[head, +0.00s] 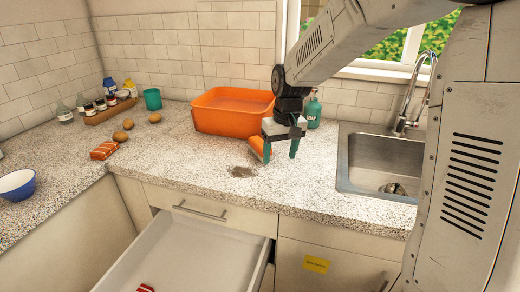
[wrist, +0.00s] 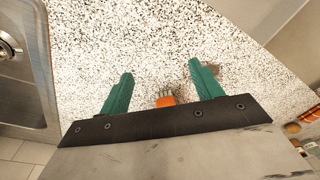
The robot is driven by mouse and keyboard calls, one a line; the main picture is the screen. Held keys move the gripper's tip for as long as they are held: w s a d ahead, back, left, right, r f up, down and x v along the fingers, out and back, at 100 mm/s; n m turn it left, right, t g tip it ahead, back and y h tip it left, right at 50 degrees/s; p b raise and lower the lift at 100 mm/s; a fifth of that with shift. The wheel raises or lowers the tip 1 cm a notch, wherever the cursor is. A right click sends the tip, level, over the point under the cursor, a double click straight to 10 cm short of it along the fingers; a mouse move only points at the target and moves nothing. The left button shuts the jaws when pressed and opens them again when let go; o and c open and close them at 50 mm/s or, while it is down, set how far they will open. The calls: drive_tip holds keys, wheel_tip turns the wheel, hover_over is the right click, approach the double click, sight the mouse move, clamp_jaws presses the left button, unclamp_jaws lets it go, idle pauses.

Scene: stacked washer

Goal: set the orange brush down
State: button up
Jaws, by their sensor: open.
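The orange brush (head: 257,147) shows at the left side of my gripper (head: 280,154) in the head view, above or on the speckled counter. In the wrist view its orange end and pale bristles (wrist: 165,101) show between the bases of the green fingers; the rest is hidden behind the gripper's body. My gripper (wrist: 161,69) is open, its fingers wide apart and pointing down to the counter (head: 310,183). I cannot tell whether the brush touches the counter or a finger.
A brown smear (head: 241,171) lies on the counter left of my gripper. An orange basin (head: 233,112) and a soap bottle (head: 313,110) stand behind. The sink (head: 380,160) is to the right. An open drawer (head: 190,255) juts out below. Counter in front is clear.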

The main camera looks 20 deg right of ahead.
sight(261, 143)
drive_tip(key=shift+t, duration=0.7)
drive_tip(key=w, duration=0.3)
drive_tip(key=w+f, duration=0.1)
drive_tip(key=w, duration=0.1)
drive_tip(key=w+f, duration=0.1)
drive_tip(key=w, duration=0.2)
drive_tip(key=shift+w+f, duration=0.15)
drive_tip(key=shift+w, duration=0.15)
drive_tip(key=w, duration=0.1)
drive_tip(key=w+r+t, duration=0.1)
drive_tip(key=w, duration=0.1)
drive_tip(key=w+r+t, duration=0.1)
drive_tip(key=w, duration=0.1)
drive_tip(key=shift+d+r+n, duration=0.1)
drive_tip(key=shift+r+n, duration=0.15)
drive_tip(key=shift+n, duration=0.15)
drive_tip(key=shift+x, duration=1.2)
drive_tip(key=x, duration=0.5)
drive_tip(key=shift+f, duration=0.15)
drive_tip(key=shift+f, duration=0.25)
drive_tip(key=c, duration=1.2)
